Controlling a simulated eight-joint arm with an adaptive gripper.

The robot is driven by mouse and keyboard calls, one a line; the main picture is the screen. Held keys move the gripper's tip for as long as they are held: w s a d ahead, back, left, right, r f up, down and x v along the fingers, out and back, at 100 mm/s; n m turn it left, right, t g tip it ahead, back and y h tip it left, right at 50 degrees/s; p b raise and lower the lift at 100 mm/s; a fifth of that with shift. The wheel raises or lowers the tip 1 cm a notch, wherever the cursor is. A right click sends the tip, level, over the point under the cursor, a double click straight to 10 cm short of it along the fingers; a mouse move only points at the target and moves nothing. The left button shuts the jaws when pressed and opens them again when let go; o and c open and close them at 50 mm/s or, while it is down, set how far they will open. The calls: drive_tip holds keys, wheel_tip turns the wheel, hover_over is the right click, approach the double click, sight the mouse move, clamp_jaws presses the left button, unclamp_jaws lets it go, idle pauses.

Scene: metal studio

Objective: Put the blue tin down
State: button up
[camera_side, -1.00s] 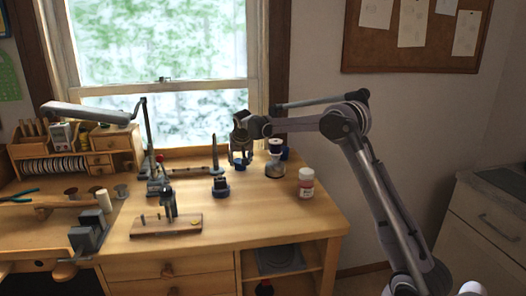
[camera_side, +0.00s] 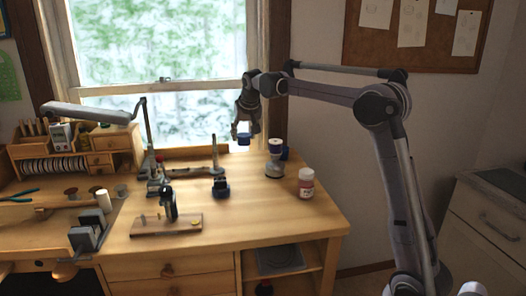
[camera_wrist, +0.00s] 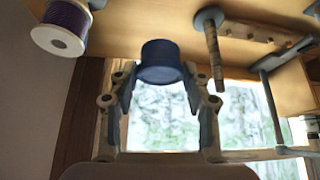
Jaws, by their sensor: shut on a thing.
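The blue tin (camera_side: 244,139) hangs under my gripper (camera_side: 245,129) near the window sill, over the back of the workbench in the side view. In the wrist view the tin (camera_wrist: 160,60) is a short, dark blue cylinder between the two fingers of my gripper (camera_wrist: 160,78). The fingers are shut on its sides. The tin looks clear of the wooden bench top (camera_side: 260,205). Its exact height cannot be told, and the fingers hide part of its sides.
A red-and-white jar (camera_side: 306,183) stands nearer the right edge. An upright mandrel (camera_side: 219,186) stands to the left. Bench top between mandrel and jar is bare.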

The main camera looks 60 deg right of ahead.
drive_tip(key=s+a+f+n+t+y, duration=0.1)
drive_tip(key=s+a+n, duration=0.2)
drive_tip(key=s+a, duration=0.5)
drive_tip(key=s+a+n+y, duration=0.2)
drive_tip(key=s+a, duration=0.3)
drive_tip(key=s, duration=0.6)
drive_tip(key=w+a+f, duration=0.2)
drive_tip(key=a, duration=0.1)
drive_tip(key=w+a+f, duration=0.2)
drive_tip(key=a, duration=0.1)
drive_tip(key=w+a+f, duration=0.2)
drive_tip(key=a+f, duration=0.1)
drive_tip(key=shift+w, duration=0.15)
drive_tip(key=shift+f, duration=2.05)
drive_tip(key=shift+f, duration=0.15)
drive_tip(key=o, duration=1.1)
drive_tip(key=shift+o, duration=0.2)
